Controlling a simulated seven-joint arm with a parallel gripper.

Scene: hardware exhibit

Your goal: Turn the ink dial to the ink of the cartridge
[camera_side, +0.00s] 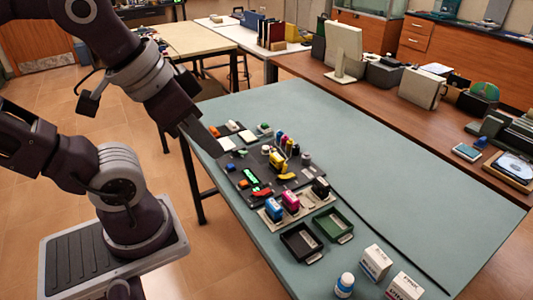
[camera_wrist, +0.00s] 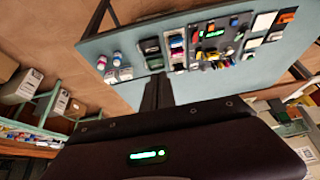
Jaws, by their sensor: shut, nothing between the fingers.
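A dark panel (camera_side: 236,172) lies on the teal table, crowded with small parts and a lit green display (camera_side: 250,178). Small round knobs (camera_side: 306,158) stand on it; I cannot tell which is the ink dial, or read any marks. Blue (camera_side: 273,209), magenta (camera_side: 290,201) and black (camera_side: 320,188) cartridges stand in a row at its near side. A yellow part (camera_side: 277,160) sits mid-panel. My gripper (camera_side: 212,150) is above the panel's left edge, apart from the parts. In the wrist view my gripper (camera_wrist: 157,78) is shut and empty.
A black tray (camera_side: 300,242) and a green tray (camera_side: 333,224) lie in front of the cartridges. A white bottle (camera_side: 345,284) and two white boxes (camera_side: 375,262) stand at the near edge. The table's right side (camera_side: 420,200) is clear.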

